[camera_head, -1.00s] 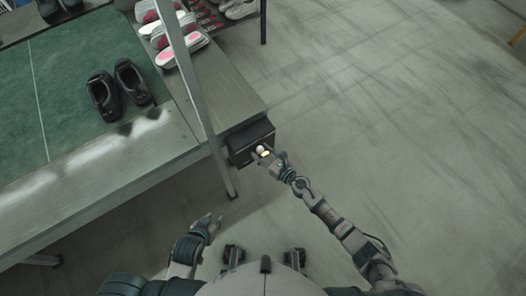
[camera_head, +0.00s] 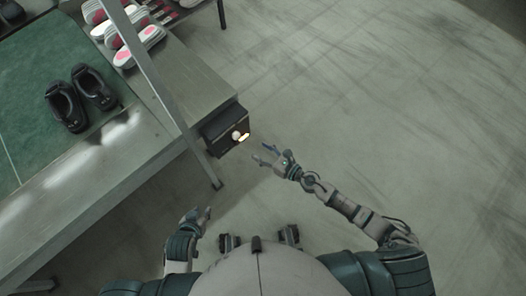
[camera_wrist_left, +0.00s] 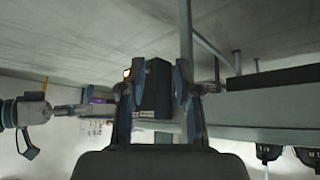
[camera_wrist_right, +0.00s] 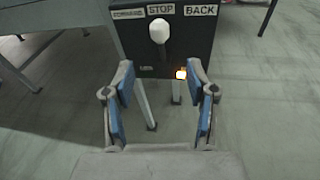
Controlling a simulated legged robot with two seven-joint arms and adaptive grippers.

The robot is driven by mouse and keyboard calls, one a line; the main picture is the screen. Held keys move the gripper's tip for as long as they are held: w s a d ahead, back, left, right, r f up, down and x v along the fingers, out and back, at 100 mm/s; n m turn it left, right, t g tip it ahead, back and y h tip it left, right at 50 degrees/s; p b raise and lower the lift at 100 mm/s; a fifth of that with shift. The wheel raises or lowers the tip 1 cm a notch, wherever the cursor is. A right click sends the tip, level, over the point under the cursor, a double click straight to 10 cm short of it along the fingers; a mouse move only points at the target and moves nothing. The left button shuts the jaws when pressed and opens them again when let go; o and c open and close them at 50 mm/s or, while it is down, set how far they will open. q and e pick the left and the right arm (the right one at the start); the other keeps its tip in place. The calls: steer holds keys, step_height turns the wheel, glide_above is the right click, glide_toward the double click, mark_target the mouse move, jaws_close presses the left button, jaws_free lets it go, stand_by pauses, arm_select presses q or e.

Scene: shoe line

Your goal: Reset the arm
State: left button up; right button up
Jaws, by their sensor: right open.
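My right gripper (camera_head: 268,154) is open and empty, to the right of the dark control box (camera_head: 220,133) and apart from it. In the right wrist view, my right gripper's blue-padded fingers (camera_wrist_right: 162,105) stand wide apart below the box. The box has a white-knobbed lever (camera_wrist_right: 159,32) under the middle STOP label, between FORWARD and BACK, and a lit orange light (camera_wrist_right: 181,74). My left gripper (camera_head: 202,215) hangs low in front of the bench. In the left wrist view, its fingers (camera_wrist_left: 155,88) stand apart with the box visible beyond them.
A bench with a green mat (camera_head: 30,110) stands at the left, with a pair of black shoes (camera_head: 82,98) on it. A metal post (camera_head: 150,68) rises at its edge. White and pink shoes (camera_head: 135,45) lie on a rack behind. The floor at right is clear.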

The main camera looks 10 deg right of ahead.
steer(key=shift+s+d, duration=0.1)
steer(key=shift+s, duration=0.05)
stand_by(0.4)
